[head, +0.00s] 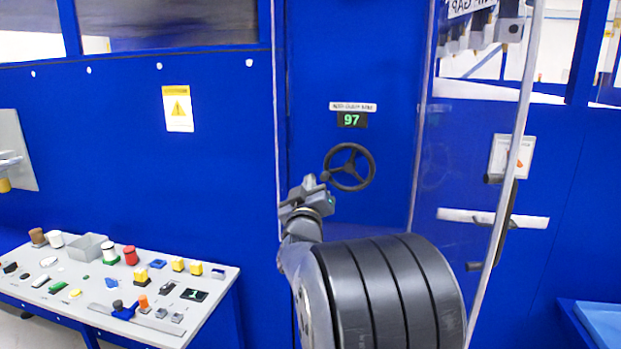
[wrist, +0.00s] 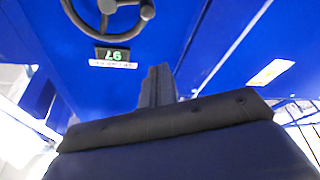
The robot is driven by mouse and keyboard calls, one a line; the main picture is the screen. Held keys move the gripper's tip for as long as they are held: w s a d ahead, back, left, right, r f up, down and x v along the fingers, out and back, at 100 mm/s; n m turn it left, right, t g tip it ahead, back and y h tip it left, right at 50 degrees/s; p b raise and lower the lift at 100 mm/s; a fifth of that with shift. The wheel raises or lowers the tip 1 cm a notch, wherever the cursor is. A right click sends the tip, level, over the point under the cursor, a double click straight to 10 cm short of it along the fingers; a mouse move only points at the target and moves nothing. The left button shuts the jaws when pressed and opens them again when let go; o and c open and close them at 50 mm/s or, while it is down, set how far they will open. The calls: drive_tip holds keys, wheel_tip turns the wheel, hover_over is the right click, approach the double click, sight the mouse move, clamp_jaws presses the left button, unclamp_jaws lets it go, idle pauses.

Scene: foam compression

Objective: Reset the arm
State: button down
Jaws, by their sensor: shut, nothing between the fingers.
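My arm rises in the lower middle of the head view, its large dark ribbed link in front. My gripper (head: 307,187) is at its upper end, in front of the blue panel and left of the black handwheel (head: 349,167). In the wrist view the dark fingers of my gripper (wrist: 157,82) are together, with nothing seen between them. The wrist view shows the scene upside down, with part of the handwheel (wrist: 106,8) at the top.
A green display reading 97 (head: 352,120) is above the wheel. A grey control table (head: 215,277) with several buttons and small parts stands at the lower left. A transparent door with a pale edge (head: 512,165) stands at the right. A blue surface (head: 603,322) is at the lower right.

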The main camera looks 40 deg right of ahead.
drive_tip(key=shift+s+a+f, duration=0.2)
drive_tip(key=shift+s+a, duration=0.25)
drive_tip(key=shift+w+d, duration=0.1)
